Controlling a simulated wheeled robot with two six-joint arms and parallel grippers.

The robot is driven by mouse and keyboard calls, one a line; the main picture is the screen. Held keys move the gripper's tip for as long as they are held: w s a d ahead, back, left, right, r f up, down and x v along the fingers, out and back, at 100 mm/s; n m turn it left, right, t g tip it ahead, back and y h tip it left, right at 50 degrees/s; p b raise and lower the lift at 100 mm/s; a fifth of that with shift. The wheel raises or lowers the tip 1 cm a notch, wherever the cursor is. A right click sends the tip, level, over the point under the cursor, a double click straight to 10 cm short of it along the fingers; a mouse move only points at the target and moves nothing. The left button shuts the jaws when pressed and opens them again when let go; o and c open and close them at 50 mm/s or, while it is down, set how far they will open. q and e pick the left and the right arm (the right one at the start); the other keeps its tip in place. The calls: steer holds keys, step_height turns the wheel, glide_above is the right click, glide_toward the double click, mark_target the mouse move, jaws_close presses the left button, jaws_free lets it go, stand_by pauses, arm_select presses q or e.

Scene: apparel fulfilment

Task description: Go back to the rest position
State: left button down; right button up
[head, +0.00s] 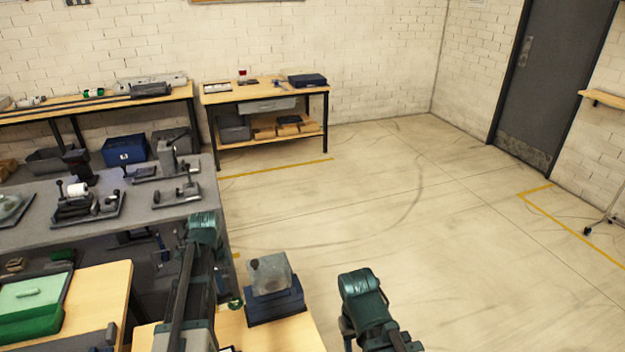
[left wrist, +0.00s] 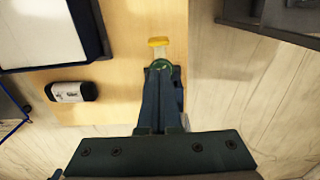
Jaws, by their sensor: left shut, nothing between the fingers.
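My left gripper (left wrist: 161,88) shows best in the left wrist view, with its two dark fingers together and nothing held between them. Its tips overlap, in the picture, a small green round item (left wrist: 160,66) with a pale stem and a yellow end, over the wooden tabletop (left wrist: 205,95). I cannot tell whether they touch. In the head view my left arm reaches down over the front table, beside a small green item (head: 235,303). My right arm enters at the bottom; its gripper is out of the picture.
A dark blue box (head: 275,304) with a grey block on top stands right of my left arm. A grey bench (head: 30,235) with fixtures and a green case (head: 38,300) are at left. Open floor (head: 430,230) lies ahead and right.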

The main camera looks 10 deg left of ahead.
arm_select(q)
steer(key=s+d+n, duration=0.4)
steer(key=s+d, duration=0.3)
steer(key=d, duration=0.6)
steer(key=s+d+n+y, duration=0.1)
steer(key=s+d+n, duration=0.4)
steer(key=d, duration=0.8)
steer(key=shift+s+d, duration=0.25)
steer(key=shift+s, duration=1)
